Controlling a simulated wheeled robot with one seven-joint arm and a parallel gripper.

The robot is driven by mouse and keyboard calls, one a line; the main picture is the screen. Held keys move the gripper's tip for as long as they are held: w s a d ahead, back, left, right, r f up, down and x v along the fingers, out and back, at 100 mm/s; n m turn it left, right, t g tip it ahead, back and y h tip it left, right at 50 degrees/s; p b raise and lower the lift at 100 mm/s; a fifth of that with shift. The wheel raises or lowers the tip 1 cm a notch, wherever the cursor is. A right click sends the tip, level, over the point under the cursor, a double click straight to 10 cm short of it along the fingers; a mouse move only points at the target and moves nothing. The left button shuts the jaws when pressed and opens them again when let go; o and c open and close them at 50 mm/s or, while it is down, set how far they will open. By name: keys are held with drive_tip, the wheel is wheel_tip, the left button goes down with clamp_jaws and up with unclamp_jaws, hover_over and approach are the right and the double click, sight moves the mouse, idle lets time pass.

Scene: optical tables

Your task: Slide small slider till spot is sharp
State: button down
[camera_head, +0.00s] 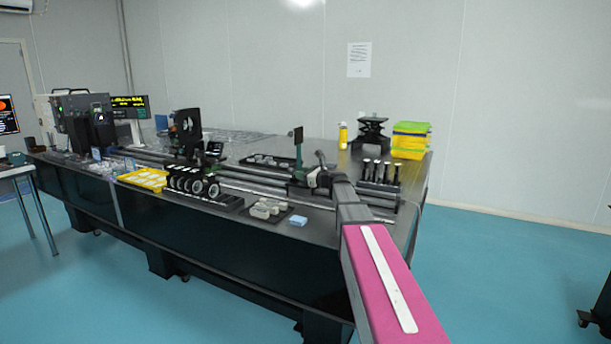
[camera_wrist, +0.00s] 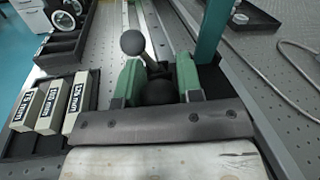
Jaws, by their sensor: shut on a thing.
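A thin lever with a grey ball end (camera_wrist: 131,42) stands just beyond the knob. The knob appears to belong to the small slider on the long rail, though its body is mostly hidden. In the head view my gripper (camera_head: 318,178) is at the right part of the rail (camera_head: 250,185). A teal post with a dark plate (camera_head: 298,136) stands close beside it. A screen (camera_head: 8,116) at the far left shows an orange-red disc, cut by the frame edge.
Labelled blocks (camera_wrist: 78,101) lie in a black tray left of my gripper. Several short posts (camera_head: 379,171) stand to the right. A cable crosses the tabletop.

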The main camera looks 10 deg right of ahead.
drive_tip(key=s+a+x, duration=0.1)
drive_tip(key=x, duration=0.7)
drive_tip(key=shift+w+a, duration=0.15)
drive_tip(key=shift+a, duration=0.25)
drive_tip(key=c, duration=0.8)
unclamp_jaws()
drive_tip(key=v, duration=1)
drive_tip(key=shift+s+d, duration=0.25)
drive_tip(key=shift+d, duration=0.05)
